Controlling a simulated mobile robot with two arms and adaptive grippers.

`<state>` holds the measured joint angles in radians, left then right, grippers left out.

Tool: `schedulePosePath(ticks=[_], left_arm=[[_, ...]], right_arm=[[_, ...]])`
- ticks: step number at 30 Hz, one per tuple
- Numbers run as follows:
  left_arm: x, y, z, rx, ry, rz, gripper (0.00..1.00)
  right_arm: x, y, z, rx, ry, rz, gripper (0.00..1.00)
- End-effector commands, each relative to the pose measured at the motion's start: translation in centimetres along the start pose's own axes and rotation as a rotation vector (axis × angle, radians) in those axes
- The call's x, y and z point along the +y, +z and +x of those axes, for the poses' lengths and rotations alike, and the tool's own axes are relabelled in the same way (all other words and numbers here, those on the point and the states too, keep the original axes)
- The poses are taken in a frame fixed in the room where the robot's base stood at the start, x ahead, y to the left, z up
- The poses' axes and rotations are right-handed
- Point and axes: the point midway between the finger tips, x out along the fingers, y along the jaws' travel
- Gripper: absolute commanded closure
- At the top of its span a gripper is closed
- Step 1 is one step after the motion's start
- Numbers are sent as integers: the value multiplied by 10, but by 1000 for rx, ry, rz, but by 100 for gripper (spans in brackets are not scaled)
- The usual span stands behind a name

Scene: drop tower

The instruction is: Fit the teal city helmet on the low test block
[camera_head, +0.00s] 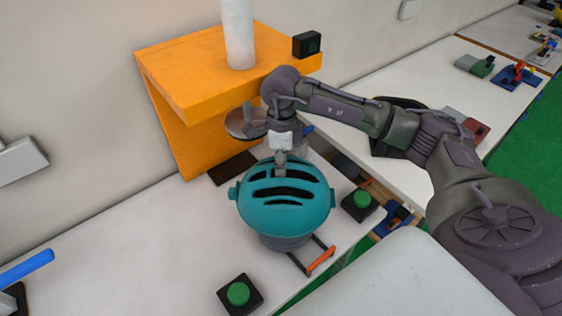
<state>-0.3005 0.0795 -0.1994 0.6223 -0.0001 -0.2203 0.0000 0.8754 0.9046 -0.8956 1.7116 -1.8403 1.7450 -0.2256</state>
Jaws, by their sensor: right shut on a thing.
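The teal helmet (284,211) has dark slots in its top and a small lug on each side. It is in front of the orange tower, looking roughly upright. My right gripper (281,168) comes down from above and is shut on the helmet at its upper back edge. A dark grey rounded part (286,241) shows below the helmet's rim. I cannot tell whether it is the low test block or the helmet's own lining, nor whether the helmet is seated. My left gripper is not in view.
The orange tower (188,92) with a white pole (237,35) stands close behind. Green-button boxes stand in front (238,294) and at right (361,200). An orange-handled part (320,262) lies near the table edge.

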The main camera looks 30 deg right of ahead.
Motion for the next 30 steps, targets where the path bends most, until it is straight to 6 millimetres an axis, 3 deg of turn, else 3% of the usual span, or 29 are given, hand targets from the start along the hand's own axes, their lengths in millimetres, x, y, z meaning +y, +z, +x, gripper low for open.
schedulePosePath(ticks=[30], left_arm=[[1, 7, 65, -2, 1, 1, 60]], right_arm=[[-14, 0, 105, 0, -1, 0, 100]])
